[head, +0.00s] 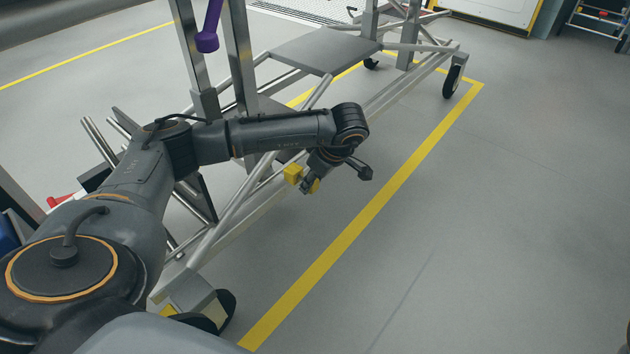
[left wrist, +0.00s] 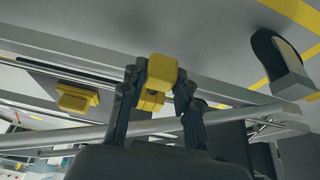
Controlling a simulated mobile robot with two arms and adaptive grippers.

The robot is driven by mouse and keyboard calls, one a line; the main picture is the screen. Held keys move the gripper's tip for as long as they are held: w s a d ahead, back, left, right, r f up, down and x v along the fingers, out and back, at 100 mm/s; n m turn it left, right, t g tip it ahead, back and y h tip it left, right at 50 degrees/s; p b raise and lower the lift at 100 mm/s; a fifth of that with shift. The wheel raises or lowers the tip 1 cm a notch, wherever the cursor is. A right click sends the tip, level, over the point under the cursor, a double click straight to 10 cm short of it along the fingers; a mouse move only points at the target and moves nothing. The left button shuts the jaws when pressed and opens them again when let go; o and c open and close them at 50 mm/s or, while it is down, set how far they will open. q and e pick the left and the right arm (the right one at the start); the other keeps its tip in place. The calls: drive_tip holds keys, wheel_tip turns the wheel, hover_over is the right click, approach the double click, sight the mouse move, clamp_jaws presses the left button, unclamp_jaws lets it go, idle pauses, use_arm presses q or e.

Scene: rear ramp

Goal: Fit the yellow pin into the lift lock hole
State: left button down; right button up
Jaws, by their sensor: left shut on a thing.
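My left gripper (left wrist: 160,105) is shut on the yellow pin (left wrist: 162,72), whose block-like end shows between the two fingers in the left wrist view. More yellow shows just below that end, partly hidden by the fingers. In the head view my left gripper (head: 310,185) points down beside the lift's metal rail, with yellow at its fingers and a yellow block (head: 293,174) just left of them. A separate yellow block (left wrist: 77,98) sits by the rails in the left wrist view. I cannot make out the lock hole. My right gripper is in neither view.
The silver frame (head: 235,220) runs diagonally beside my arm, with a grey platform (head: 325,52) and wheels (head: 453,81). A purple part (head: 207,40) hangs by an upright. A yellow floor line (head: 360,215) crosses open grey floor on the right.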

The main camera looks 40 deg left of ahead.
use_arm(q)
drive_tip(key=shift+w+a, duration=0.1)
drive_tip(key=shift+a, duration=1.15)
drive_tip(key=c, duration=0.9)
unclamp_jaws()
drive_tip(key=shift+d+r, duration=0.1)
drive_tip(key=v, duration=1.1)
drive_tip(key=shift+r, duration=0.4)
drive_tip(key=shift+d, duration=0.1)
